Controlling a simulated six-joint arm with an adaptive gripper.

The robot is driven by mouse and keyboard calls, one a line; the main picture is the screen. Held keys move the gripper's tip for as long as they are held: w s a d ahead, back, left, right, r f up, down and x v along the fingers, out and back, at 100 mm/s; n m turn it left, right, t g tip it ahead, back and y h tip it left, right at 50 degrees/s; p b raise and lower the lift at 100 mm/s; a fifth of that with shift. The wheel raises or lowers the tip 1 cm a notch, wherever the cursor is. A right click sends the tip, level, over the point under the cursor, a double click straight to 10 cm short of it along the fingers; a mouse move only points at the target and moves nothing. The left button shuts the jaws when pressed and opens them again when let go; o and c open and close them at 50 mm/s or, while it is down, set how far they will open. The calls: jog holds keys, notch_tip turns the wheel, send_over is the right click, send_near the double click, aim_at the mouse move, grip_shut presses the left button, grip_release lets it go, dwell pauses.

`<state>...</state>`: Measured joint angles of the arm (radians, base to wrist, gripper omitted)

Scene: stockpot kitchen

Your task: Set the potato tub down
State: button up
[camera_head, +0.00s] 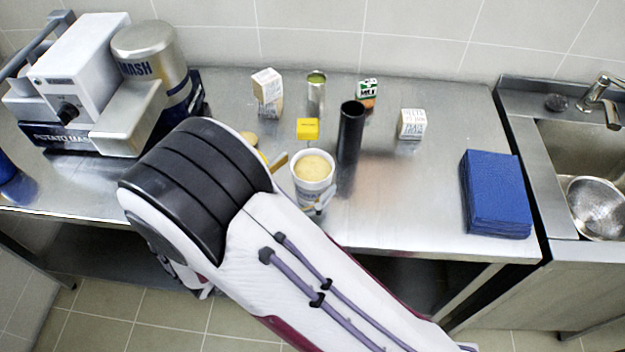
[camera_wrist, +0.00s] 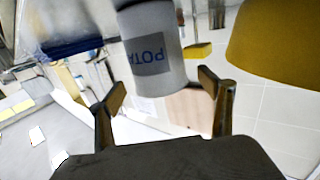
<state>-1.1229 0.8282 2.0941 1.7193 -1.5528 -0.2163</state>
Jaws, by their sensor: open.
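The potato tub (camera_head: 313,168) is white, filled with something pale yellow, and upright at the counter's front, beside the top of my arm. Its base is partly hidden in the head view, so its contact with the steel counter (camera_head: 400,205) is unclear. My gripper (camera_wrist: 163,86) is open. Its fingers are spread to either side of the tub, with a visible gap at least on the left. In the head view the fingertips (camera_head: 301,178) flank the tub.
A black cylinder (camera_head: 350,135) stands close right of the tub, and a small yellow block (camera_head: 307,129) behind it. Cartons (camera_head: 267,93) (camera_head: 411,124) and a can (camera_head: 316,92) stand further back. A blue stack (camera_head: 495,193) lies right. The counter between cylinder and stack is clear.

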aim_at(324, 157)
jog(key=shift+x, duration=1.5)
jog(key=c, duration=1.7)
jog(key=shift+r, duration=0.2)
notch_tip(324, 157, up, 10)
jog(key=shift+f, duration=0.2)
